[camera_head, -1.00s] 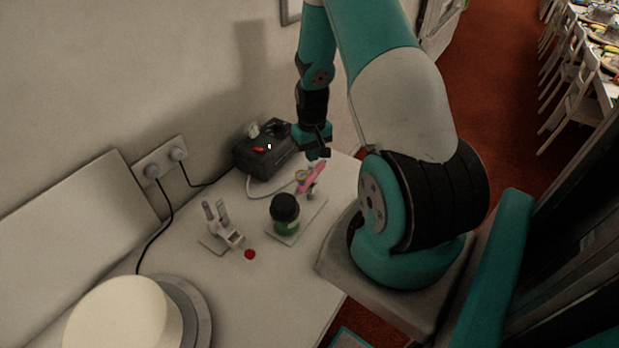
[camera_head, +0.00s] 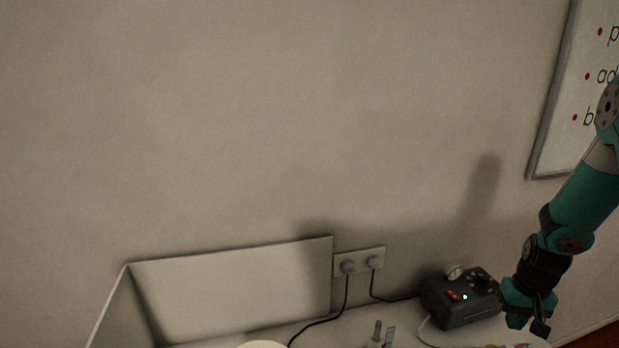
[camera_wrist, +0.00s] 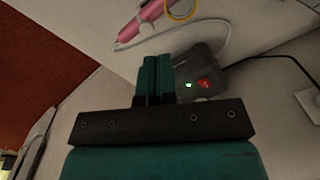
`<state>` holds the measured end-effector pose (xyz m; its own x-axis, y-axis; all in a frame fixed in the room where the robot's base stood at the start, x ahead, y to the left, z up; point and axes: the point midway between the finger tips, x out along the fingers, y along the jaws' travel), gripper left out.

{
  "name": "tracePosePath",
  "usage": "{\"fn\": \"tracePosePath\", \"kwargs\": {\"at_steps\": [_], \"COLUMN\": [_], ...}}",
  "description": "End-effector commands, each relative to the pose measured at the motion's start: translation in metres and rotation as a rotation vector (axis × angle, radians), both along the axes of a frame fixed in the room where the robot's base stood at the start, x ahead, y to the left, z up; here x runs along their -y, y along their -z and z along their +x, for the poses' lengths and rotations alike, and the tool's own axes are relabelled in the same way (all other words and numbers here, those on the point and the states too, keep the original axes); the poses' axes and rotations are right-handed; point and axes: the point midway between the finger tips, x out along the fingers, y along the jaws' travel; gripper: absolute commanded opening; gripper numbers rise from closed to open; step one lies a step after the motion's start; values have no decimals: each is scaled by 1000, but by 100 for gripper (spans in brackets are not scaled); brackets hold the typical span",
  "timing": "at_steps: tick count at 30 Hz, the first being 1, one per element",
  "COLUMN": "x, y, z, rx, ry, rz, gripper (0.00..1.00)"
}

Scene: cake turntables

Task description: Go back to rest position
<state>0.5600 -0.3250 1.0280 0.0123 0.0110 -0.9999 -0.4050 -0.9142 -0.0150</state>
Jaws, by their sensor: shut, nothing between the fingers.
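My gripper (camera_head: 527,318) hangs from the teal arm at the lower right of the head view, just right of the dark control box (camera_head: 460,298). In the wrist view my gripper (camera_wrist: 155,62) shows its two teal fingers together, with nothing between them. The dark box (camera_wrist: 203,78) shows beyond the fingers there, with a red switch and a small lit green light. A pink tool (camera_wrist: 142,20) lies past the fingertips at the top of the wrist view, apart from them.
A white panel (camera_head: 240,290) stands against the wall. A wall socket (camera_head: 360,262) has two plugs with black cords. A framed board (camera_head: 590,90) hangs at the right. A pale hose (camera_wrist: 225,40) runs by the box. The upper wall area is clear.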

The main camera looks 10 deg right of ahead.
Motion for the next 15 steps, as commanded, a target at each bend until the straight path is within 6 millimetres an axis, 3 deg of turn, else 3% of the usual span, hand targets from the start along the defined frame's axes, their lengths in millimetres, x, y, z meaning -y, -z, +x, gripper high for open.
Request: {"fn": "tracePosePath", "kwargs": {"at_steps": [4,8,11,12,15], "x": [-68,-160,-229,-255,-307], "y": [-44,-95,-128,-140,-163], "z": [29,30,7,-7,-51], "rx": [63,119,149,158,176], "ry": [-142,-326,-483,-549,-708], "rz": [39,105,160,182,232], "gripper": [0,0,0,0,0]}}
